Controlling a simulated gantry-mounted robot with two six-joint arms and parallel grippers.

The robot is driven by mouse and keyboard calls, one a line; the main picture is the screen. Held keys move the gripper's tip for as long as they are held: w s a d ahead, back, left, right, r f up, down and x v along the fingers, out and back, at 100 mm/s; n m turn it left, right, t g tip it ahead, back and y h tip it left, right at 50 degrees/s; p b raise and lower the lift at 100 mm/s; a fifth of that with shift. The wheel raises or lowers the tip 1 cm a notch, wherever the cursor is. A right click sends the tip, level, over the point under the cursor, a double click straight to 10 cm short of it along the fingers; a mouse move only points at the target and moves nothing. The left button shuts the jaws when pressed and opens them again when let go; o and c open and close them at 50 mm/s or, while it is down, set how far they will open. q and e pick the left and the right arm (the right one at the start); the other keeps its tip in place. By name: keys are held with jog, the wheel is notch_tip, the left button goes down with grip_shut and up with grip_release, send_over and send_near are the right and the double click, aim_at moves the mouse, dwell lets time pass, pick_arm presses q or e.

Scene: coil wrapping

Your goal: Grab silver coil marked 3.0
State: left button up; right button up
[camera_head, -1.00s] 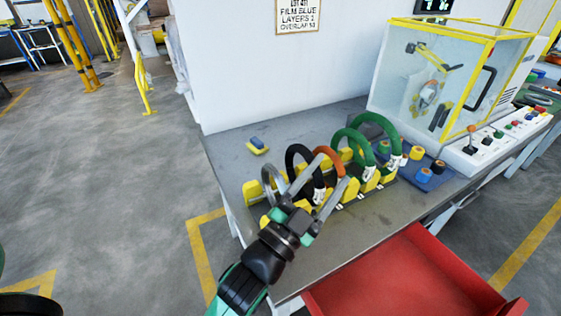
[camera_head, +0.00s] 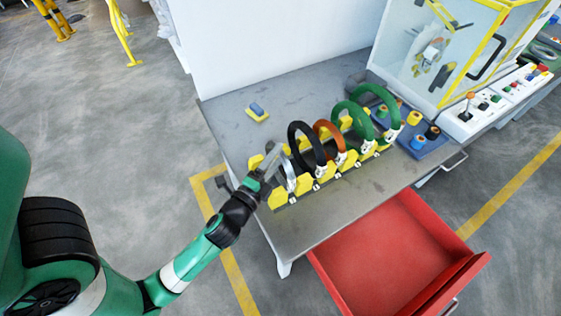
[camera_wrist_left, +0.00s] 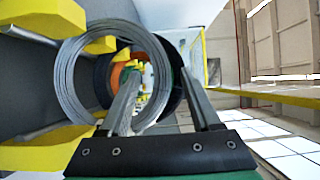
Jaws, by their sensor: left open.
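The silver coil (camera_head: 289,170) stands upright in the yellow rack (camera_head: 279,198), at its left end. It also shows large in the left wrist view (camera_wrist_left: 66,85) as a ring of grey wire. Any marking on it is too small to read. My left gripper (camera_head: 272,160) is open at the silver coil's left side. In the wrist view, one finger of the left gripper (camera_wrist_left: 160,95) overlaps the coil's opening and the other lies right of its rim; I cannot tell whether either touches. My right gripper is not in view.
A black coil (camera_head: 293,136), an orange coil (camera_head: 318,126) and two green coils (camera_head: 339,108) stand to the right in the same rack. A small blue-and-yellow object (camera_head: 257,114) lies behind. A red drawer (camera_head: 385,255) is open in front. A glass-walled machine (camera_head: 400,60) stands back right.

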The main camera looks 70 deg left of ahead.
pick_arm(q)
jog(key=x, duration=0.5)
jog(key=shift+w+a+r, duration=0.2)
grip_shut()
dwell(1.3)
